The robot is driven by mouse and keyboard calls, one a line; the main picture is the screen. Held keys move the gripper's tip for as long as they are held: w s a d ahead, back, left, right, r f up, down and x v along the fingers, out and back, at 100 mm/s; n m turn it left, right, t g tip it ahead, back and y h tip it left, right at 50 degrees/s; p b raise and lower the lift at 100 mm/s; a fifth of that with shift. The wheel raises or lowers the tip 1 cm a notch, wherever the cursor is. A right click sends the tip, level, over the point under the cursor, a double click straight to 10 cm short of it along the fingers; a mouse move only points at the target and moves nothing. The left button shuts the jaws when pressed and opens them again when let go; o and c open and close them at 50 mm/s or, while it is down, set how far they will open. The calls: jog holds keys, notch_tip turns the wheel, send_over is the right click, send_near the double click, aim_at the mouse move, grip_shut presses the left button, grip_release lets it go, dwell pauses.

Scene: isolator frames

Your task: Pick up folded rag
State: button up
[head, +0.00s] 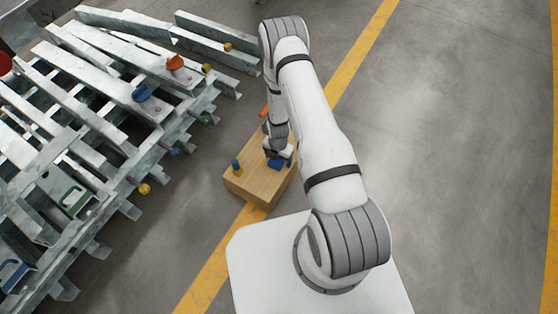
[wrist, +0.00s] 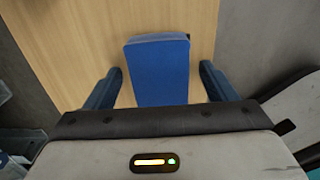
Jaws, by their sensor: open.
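A blue folded rag (wrist: 158,72) lies on the wooden box top (wrist: 60,30). In the wrist view it sits between the two open fingers of my gripper (wrist: 160,85), with a gap on each side. In the head view the blue rag (head: 276,163) shows at the tip of my gripper (head: 279,154), partly hidden by it. My gripper is open, pointing down over the box, and does not grip the rag. Whether the fingers reach down to the rag's level is hard to tell.
A small blue and yellow item (head: 237,167) stands on the box's left part. An orange item (head: 264,112) shows beside my wrist. Metal frames (head: 100,120) with coloured knobs and handles fill the left. Grey floor (head: 460,130) on the right is clear.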

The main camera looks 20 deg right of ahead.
jog(key=shift+c, duration=0.2)
jog(key=c, duration=1)
notch_tip(320, 180, up, 10)
jog(key=p, duration=0.3)
jog(key=shift+r+p, duration=0.1)
jog(key=shift+p, duration=0.3)
